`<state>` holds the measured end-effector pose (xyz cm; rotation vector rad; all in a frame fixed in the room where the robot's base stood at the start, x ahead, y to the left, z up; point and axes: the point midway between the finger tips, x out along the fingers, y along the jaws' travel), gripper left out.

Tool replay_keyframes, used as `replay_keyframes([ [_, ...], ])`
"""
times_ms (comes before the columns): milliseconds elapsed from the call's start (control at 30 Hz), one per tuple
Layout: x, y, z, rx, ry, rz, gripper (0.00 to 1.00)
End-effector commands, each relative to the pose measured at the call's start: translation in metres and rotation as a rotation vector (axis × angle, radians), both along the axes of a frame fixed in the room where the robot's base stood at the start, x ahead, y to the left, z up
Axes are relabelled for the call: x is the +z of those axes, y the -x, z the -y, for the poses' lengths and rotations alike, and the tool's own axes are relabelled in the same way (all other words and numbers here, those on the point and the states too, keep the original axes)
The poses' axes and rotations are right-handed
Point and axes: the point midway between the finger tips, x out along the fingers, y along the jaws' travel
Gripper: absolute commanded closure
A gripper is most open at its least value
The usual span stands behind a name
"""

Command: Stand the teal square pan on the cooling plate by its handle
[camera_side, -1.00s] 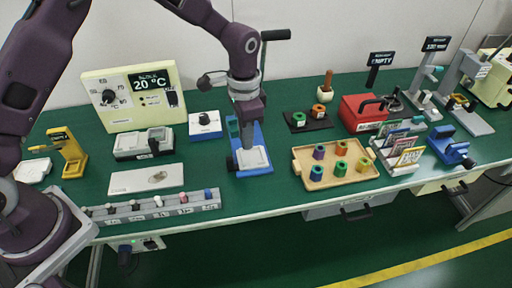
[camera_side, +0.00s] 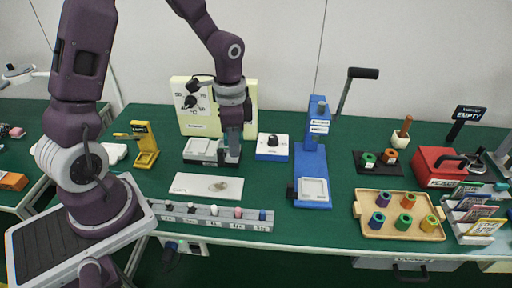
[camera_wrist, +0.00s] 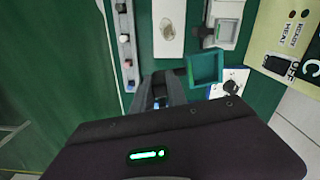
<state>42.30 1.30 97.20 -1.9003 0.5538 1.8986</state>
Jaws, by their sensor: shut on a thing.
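The teal square pan (camera_wrist: 206,69) shows in the wrist view just right of my fingers, as an open square with a raised rim. My gripper (camera_wrist: 166,84) is shut on its short dark handle. In the side view my gripper (camera_side: 231,157) is low at the right end of a grey unit with a pale square top (camera_side: 202,150), and the pan is mostly hidden there. I cannot tell whether the pan touches anything below. A flat white plate with a brownish oval patch (camera_side: 192,184) lies in front. Which of the two is the cooling plate is unclear.
A cream control panel (camera_side: 184,92) stands behind my gripper. A white-and-blue knob box (camera_side: 272,148) and a blue lever press (camera_side: 310,160) are to the right. A grey rail with several small pegs (camera_side: 190,222) runs along the front edge. A yellow stand (camera_side: 146,140) is left.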

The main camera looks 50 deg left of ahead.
Motion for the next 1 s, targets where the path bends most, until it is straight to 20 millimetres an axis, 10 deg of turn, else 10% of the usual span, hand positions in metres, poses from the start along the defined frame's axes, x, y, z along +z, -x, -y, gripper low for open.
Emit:
replay_keyframes([
  [500, -0.04, 0.085, -0.135, -1.361, 0.001, 0.004, 1.0],
  [1000, -0.084, 0.082, -0.117, -1.791, 0.002, 0.0, 1.0],
])
